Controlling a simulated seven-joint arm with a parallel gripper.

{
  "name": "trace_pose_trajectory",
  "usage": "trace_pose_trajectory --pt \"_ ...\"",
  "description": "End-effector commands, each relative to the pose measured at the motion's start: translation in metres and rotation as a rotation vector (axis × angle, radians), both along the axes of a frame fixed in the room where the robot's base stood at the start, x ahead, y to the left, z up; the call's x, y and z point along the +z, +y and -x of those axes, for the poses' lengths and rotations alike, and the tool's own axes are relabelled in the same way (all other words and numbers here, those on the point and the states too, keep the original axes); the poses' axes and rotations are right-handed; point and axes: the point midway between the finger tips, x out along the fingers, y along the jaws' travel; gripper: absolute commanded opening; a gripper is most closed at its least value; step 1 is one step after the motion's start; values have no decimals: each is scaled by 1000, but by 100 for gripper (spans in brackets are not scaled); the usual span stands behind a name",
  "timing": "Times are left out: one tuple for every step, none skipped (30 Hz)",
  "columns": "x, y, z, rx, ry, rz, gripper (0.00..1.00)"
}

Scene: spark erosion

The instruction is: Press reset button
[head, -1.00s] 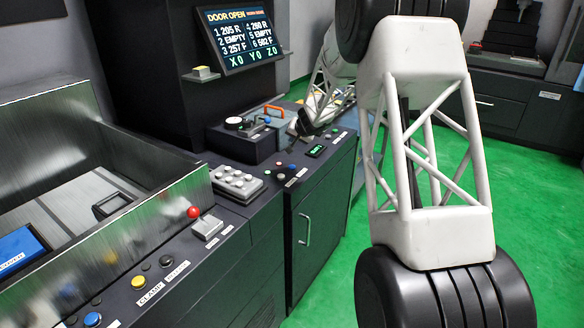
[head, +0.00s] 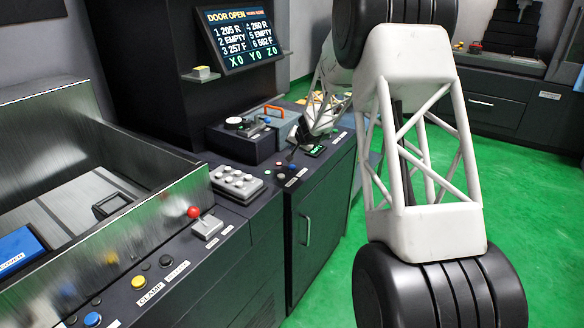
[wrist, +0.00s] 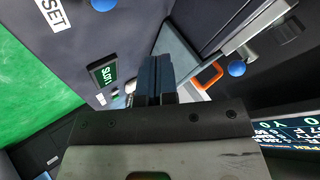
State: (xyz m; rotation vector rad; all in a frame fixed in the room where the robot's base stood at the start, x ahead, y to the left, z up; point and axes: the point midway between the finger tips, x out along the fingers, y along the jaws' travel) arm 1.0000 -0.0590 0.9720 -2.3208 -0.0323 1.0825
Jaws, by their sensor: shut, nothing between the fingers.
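A blue button (wrist: 103,4) is cut by the top edge of the wrist view. Beside it is a white label (wrist: 52,12) whose visible letters read "SET". In the head view a blue button (head: 292,167) sits in a small group of buttons on the console. My gripper (wrist: 156,62) is shut and empty, its dark fingers pointing over the console, with the blue button up and left of the tips. In the head view my gripper (head: 291,152) is small and dark, just above the button group; contact cannot be told.
An orange handle (head: 273,109) and a black box (head: 240,143) stand behind the buttons. A grey keypad (head: 237,184) and a red-knobbed lever (head: 206,226) are further left. Green floor (head: 530,220) is clear.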

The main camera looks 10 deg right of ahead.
Motion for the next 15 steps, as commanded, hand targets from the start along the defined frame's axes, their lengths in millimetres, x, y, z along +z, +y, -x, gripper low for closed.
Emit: trace_pose_trajectory --pt "-7 0 0 -2 2 -2 0" --pt "-10 0 0 -1 3 -1 0" --pt "-14 0 0 -1 2 -1 0" --pt "-17 0 0 -1 2 -1 0" --pt "-20 0 0 -1 2 -1 0" --pt "-24 0 0 -1 2 -1 0" --pt "-27 0 0 -1 2 -1 0" --pt "-30 0 1 -2 2 0 0" --pt "-34 0 0 -1 2 -1 0" --pt "-36 0 0 -1 1 0 0" --pt "-38 0 0 -1 0 -1 0" --pt "-41 0 0 -1 0 -1 0" --pt "-44 0 0 -1 0 -1 0" --pt "-46 0 0 0 1 -1 0" --pt "-48 0 0 0 1 -1 0"
